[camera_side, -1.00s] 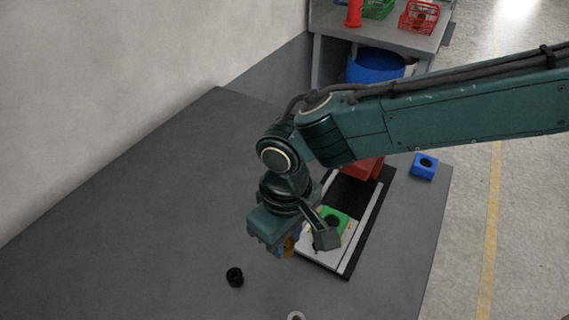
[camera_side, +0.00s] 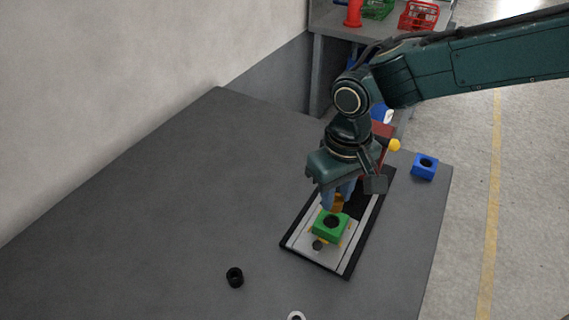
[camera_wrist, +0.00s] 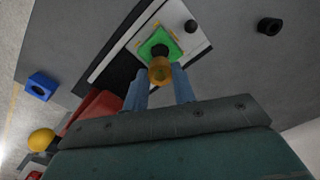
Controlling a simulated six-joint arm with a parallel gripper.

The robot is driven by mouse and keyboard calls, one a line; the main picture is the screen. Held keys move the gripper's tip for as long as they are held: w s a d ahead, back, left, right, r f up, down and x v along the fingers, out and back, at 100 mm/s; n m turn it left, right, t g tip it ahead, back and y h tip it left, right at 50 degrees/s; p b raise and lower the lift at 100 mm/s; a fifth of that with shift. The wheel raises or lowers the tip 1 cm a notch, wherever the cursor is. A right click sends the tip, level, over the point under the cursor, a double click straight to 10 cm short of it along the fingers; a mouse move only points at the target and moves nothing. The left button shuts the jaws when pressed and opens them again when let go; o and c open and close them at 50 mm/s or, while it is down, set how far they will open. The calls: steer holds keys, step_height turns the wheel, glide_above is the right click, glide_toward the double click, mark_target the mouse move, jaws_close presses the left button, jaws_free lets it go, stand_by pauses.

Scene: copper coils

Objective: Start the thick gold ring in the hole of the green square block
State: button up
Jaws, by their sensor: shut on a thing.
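The green square block (camera_side: 330,228) sits on a light plate of a black-edged fixture, its dark round hole facing up. It also shows in the wrist view (camera_wrist: 172,39). My gripper (camera_side: 338,203) is shut on the thick gold ring (camera_wrist: 160,71). In the side view the ring (camera_side: 338,205) hangs just above and behind the block, partly hidden by the fingers. In the wrist view the ring overlaps the block's near edge and the hole shows beyond it. The ring appears apart from the block, but the exact gap is hard to tell.
The fixture (camera_side: 301,247) has a dark knob (camera_side: 318,245) in front of the block. A blue square block (camera_side: 424,167) lies to the right, a black ring (camera_side: 235,277) to the left front, and a grey ring (camera_side: 296,316) at the bottom edge. The table's left is clear.

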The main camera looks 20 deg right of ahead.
mark_target(334, 210)
steer(key=shift+f, duration=1.55)
steer(key=shift+f, duration=1)
stand_by(1.5)
steer(key=o, duration=1.1)
steer(key=shift+o, duration=0.4)
steer(key=o, duration=0.4)
steer(key=shift+r, duration=0.1)
steer(key=shift+r, duration=3.4)
